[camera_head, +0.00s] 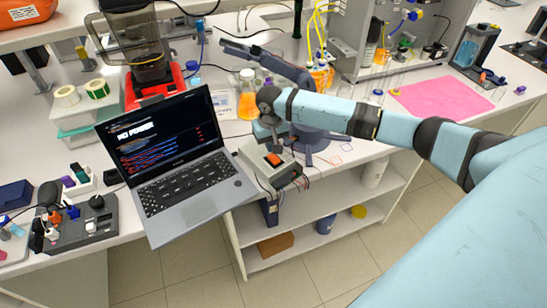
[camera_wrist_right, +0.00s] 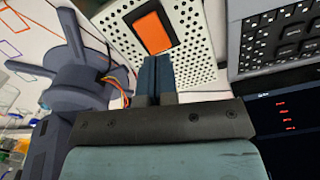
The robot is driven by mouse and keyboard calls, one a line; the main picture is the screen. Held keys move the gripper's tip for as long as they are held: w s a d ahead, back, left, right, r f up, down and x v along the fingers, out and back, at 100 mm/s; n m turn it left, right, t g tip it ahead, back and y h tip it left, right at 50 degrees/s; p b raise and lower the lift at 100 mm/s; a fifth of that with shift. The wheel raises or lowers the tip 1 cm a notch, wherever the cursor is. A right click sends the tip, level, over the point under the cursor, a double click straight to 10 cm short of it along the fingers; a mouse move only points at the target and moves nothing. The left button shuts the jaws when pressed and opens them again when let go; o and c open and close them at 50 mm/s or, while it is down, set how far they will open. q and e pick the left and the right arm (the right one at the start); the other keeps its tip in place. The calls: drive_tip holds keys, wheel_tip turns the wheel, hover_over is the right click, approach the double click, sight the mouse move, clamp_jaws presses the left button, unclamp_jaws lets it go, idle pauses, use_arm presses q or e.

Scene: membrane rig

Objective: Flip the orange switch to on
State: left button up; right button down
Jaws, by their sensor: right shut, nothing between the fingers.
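The orange switch (camera_head: 274,159) is a rocker on top of a pale perforated power box (camera_head: 257,168) at the table's front edge, right of the laptop. In the right wrist view the switch (camera_wrist_right: 153,31) sits in a dark frame on the box (camera_wrist_right: 193,45). My right gripper (camera_wrist_right: 155,62) is shut and empty, its dark fingertips just below the near end of the switch. I cannot tell whether they touch it. In the head view the right gripper (camera_head: 271,143) hangs over the box, its fingers partly hidden. My left gripper is not in view.
An open laptop (camera_head: 172,163) showing "NO POWER" stands close left of the box. A dark grey stand (camera_head: 309,137) is close to the right, with thin wires beside the box. An orange-liquid bottle (camera_head: 247,100) stands behind. A pink mat (camera_head: 440,97) lies farther right.

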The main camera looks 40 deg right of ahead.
drive_tip(key=shift+s+f, duration=0.1)
drive_tip(key=shift+f, duration=1.3)
idle(0.8)
wheel_tip(320, 180, up, 2)
drive_tip(key=p, duration=0.2)
drive_tip(key=shift+r+p, duration=0.2)
drive_tip(key=shift+p, duration=0.15)
wheel_tip(320, 180, up, 3)
drive_tip(key=shift+f+p, duration=0.15)
drive_tip(key=shift+p, duration=1.05)
drive_tip(key=shift+r, duration=0.95)
